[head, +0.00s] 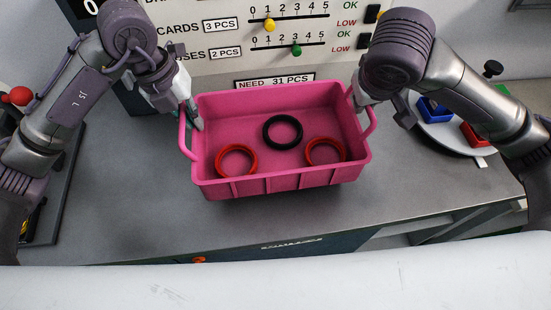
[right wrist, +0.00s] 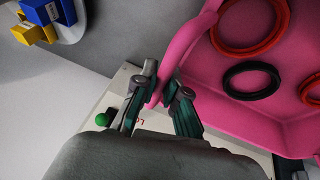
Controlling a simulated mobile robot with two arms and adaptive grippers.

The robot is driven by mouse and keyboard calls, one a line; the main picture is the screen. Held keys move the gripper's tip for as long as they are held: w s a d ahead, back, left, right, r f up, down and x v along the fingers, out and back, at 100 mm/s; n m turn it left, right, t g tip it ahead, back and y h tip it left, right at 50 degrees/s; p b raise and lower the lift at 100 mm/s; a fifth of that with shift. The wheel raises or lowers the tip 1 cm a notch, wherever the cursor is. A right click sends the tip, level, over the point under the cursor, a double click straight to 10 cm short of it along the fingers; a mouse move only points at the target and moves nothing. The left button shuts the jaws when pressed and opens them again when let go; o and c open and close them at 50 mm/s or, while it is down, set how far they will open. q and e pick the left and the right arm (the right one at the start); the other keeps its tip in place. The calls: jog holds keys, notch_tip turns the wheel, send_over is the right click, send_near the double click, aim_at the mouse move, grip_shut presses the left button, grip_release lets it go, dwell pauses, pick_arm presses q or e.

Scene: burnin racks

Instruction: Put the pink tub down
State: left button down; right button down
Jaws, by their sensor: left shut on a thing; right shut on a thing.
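The pink tub (head: 276,188) is in the middle of the head view, over the grey bench top, and looks level. A dark patch shows on the bench below its front edge; I cannot tell for sure whether its base touches the bench. It holds a black ring (head: 282,147) and two red rings (head: 237,176). My left gripper (head: 193,115) is shut on the tub's left handle. My right gripper (head: 361,100) is shut on its right handle. In the right wrist view the right fingers (right wrist: 163,100) close around the pink handle (right wrist: 185,45).
The grey bench top (head: 120,205) is clear left of the tub and in front of it. A panel (head: 220,60) with sliders stands behind. A round plate (head: 435,133) with blue and red blocks is at the right. A red ball-topped knob (head: 20,96) is at the far left.

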aim_at(198, 134)
pick_arm(q)
jog(key=shift+d, duration=0.1)
pick_arm(e)
jog(key=shift+d, duration=0.2)
pick_arm(q)
jog(key=shift+f, duration=0.1)
